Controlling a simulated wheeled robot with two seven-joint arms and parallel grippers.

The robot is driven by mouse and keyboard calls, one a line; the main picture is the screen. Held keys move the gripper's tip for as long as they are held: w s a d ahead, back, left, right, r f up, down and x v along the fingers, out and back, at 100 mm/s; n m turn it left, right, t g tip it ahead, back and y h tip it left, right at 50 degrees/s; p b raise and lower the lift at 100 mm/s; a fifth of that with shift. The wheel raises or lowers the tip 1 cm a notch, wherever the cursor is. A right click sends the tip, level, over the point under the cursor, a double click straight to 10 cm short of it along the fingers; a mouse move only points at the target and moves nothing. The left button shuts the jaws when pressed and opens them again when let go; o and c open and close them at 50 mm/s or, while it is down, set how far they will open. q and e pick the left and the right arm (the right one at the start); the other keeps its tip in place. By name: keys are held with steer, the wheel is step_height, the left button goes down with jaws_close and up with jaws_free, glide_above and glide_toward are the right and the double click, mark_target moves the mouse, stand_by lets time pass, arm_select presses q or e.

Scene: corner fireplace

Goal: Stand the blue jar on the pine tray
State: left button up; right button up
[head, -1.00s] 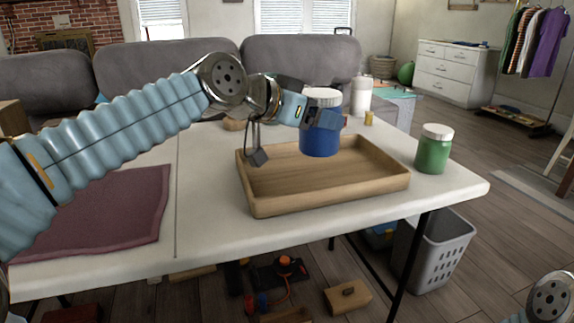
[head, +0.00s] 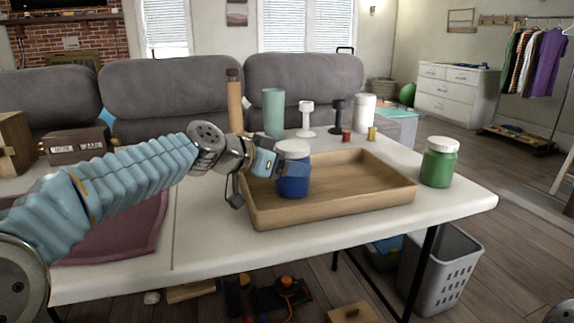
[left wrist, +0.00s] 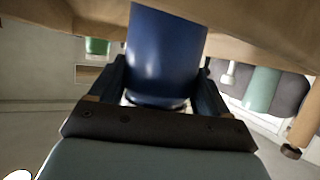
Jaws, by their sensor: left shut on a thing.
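The blue jar (head: 294,186) with a white lid is upright over the left part of the pine tray (head: 340,207), inside its rim. My left gripper (head: 276,167) is shut on it from the left. In the left wrist view the jar (left wrist: 164,50) sits between both fingers (left wrist: 160,88), with the tray's wood close to its base. I cannot tell whether the base touches the tray floor. The tray's right part is empty.
A green jar (head: 439,165) stands right of the tray. Behind it are a teal cylinder (head: 273,113), white and black stands, a white bottle (head: 364,113) and small pots. A wooden bottle-like thing (head: 235,104) rises behind my gripper. A purple mat (head: 120,235) lies left.

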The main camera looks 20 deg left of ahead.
arm_select(q)
steer(key=shift+f, duration=0.1)
steer(key=o, duration=1.1)
steer(key=shift+s+r, duration=0.1)
steer(key=shift+r, duration=0.15)
steer(key=b+v, duration=0.1)
steer(key=v, duration=1)
steer(key=shift+s+a, duration=0.25)
steer(key=shift+a, duration=0.1)
